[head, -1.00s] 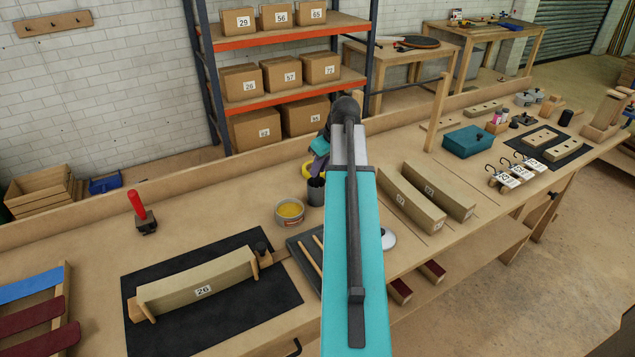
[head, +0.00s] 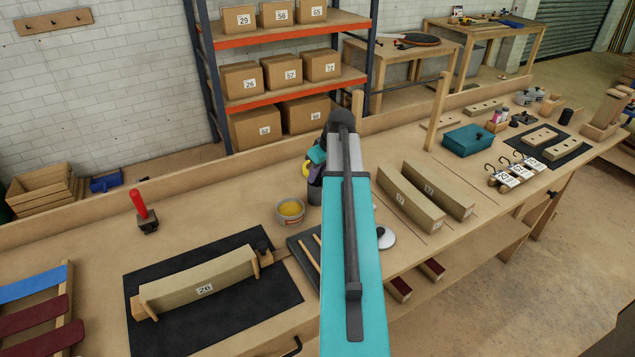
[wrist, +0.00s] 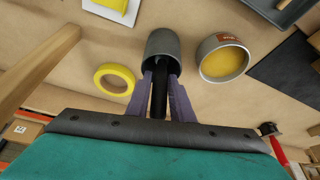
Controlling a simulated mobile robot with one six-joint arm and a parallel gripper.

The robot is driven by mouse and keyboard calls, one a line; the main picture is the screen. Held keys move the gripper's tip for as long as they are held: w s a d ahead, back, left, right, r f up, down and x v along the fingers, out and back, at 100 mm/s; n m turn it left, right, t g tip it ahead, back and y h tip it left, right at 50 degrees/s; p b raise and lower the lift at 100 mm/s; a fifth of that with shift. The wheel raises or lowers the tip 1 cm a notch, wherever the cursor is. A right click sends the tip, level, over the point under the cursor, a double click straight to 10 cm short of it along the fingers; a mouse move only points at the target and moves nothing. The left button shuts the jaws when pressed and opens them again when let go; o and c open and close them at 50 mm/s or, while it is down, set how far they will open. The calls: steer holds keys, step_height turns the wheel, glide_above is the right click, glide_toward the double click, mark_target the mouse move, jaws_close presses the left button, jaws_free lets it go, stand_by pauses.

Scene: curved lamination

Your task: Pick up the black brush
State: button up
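A dark grey cup (wrist: 163,47) stands on the workbench; part of it shows below my gripper in the head view (head: 314,194). A thin black shaft (wrist: 158,92), apparently the black brush's handle, runs from the cup between my fingers. The brush's other end is hidden in the cup. My gripper (wrist: 161,76) has its two purple fingers on either side of the shaft, tips at the cup's rim. I cannot tell whether both fingers press on it. In the head view my arm hides much of the gripper (head: 315,172).
A round tin with yellow contents (head: 290,211) stands close beside the cup. A yellow tape ring (wrist: 114,79) lies on its other side. A wooden post (wrist: 35,70) rises nearby. A dark tray with sticks (head: 304,250) and curved numbered blocks (head: 410,198) lie on the bench.

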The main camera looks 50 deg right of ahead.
steer(key=shift+c, duration=0.2)
jaws_close()
steer(key=shift+r, duration=0.2)
steer(key=shift+r+b, duration=1)
steer(key=shift+r, duration=3.8)
